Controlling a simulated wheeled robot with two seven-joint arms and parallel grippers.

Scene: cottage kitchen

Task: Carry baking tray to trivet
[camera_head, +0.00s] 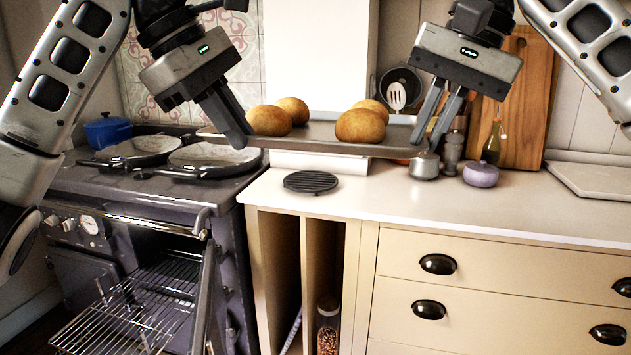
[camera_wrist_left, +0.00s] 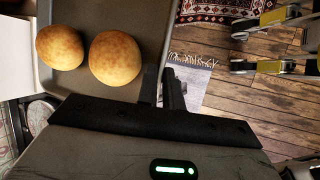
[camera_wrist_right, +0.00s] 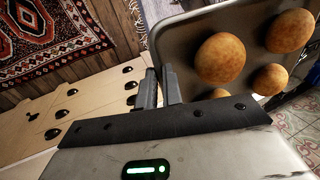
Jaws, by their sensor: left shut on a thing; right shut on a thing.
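The baking tray (camera_head: 318,146) is dark grey and carries several round golden buns (camera_head: 361,126). It looks level and is held in the air above the counter. My left gripper (camera_head: 243,140) is shut on its left end, and my right gripper (camera_head: 425,145) is shut on its right end. The tray also shows in the left wrist view (camera_wrist_left: 98,88) and the right wrist view (camera_wrist_right: 186,82). The trivet (camera_head: 311,182) is a round black slatted disc on the counter, bare, below and in front of the tray's left half.
The stove (camera_head: 120,190) stands at left with two round lidded hotplates (camera_head: 213,157) and a blue pot (camera_head: 108,130). Its oven is open with a wire rack (camera_head: 140,305) out. A purple pot (camera_head: 481,174) and a small metal pot (camera_head: 425,165) stand at right. The front counter (camera_head: 400,200) is clear.

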